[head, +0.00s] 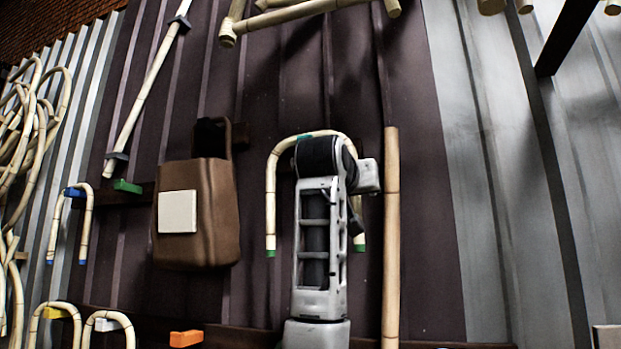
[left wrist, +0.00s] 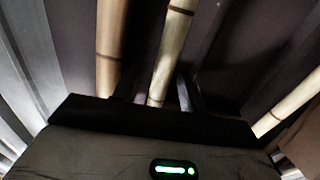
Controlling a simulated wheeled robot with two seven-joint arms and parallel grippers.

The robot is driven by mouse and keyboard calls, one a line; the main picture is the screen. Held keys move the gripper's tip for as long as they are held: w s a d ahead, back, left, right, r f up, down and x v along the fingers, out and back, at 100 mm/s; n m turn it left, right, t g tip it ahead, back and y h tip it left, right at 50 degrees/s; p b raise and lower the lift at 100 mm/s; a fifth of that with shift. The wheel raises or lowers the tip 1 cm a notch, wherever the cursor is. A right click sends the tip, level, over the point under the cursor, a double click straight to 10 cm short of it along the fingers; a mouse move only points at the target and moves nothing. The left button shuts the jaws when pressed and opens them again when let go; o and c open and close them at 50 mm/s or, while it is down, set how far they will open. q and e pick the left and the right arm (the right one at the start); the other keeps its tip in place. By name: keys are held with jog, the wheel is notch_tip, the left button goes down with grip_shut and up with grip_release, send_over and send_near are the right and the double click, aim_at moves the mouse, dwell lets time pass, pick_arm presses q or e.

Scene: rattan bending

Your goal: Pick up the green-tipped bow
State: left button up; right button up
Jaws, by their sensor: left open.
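The green-tipped bow (head: 271,190) is a pale rattan U turned upside down on the dark wall, right of the brown bag. Both leg ends are green, and a green piece sits at the top of its arch. My grey arm stands in front and hides part of the arch and right leg. My left gripper (left wrist: 158,88) is hidden behind my wrist in the head view. In the left wrist view its dark fingers stand apart, with a pale rattan piece (left wrist: 172,50), probably one leg of the bow, showing between them. I cannot tell whether they touch it. My right gripper is out of view.
A vertical brown pole (head: 391,230) stands close to the right of my arm. The brown bag (head: 205,245) hangs to the left. Blue-tipped (head: 86,220) and other bows hang farther left, beside a rattan bundle (head: 25,130). Grey wall at right is largely bare.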

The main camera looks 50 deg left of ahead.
pick_arm(q)
grip_shut()
